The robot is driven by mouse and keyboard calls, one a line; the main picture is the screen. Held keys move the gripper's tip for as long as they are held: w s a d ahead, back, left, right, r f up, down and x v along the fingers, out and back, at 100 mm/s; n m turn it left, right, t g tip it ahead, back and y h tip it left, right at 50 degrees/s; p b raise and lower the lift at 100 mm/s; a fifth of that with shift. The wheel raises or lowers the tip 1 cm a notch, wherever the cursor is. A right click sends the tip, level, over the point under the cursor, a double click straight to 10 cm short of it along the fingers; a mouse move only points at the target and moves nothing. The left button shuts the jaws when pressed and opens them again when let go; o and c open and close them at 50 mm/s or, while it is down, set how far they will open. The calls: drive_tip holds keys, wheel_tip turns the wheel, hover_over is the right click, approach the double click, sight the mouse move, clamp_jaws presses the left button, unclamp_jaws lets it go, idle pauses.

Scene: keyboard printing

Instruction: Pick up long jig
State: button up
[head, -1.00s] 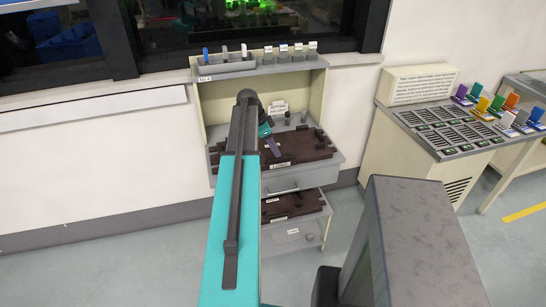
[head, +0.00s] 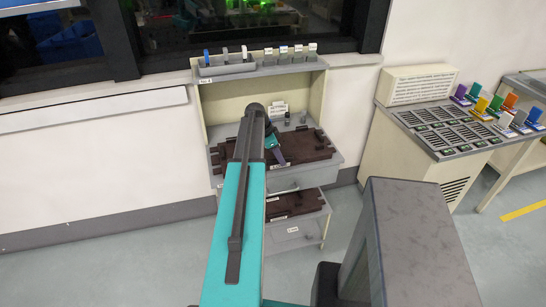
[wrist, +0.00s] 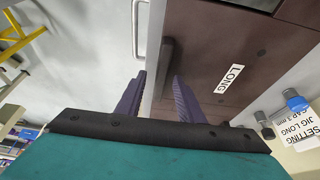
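The long jig is a dark brown plate (head: 312,150) with raised dark blocks, lying on the grey upper drawer of the cabinet. In the wrist view its brown surface (wrist: 208,55) carries a white "LONG" label, and a dark raised bar (wrist: 167,60) runs along its edge. My gripper (head: 281,158) is over the front middle of the jig. In the wrist view my gripper (wrist: 158,78) has two purple fingers spread apart, with the end of the bar showing between them. Contact with the bar cannot be told. My arm hides part of the jig's left side.
A second brown jig (head: 306,201) lies in the open lower drawer (head: 312,229) below. Small knobs and a sign (head: 279,107) stand behind the jig. A cabinet with coloured cards (head: 448,125) stands to the right. The floor in front is open.

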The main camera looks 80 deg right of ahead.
idle(0.4)
clamp_jaws()
idle(1.3)
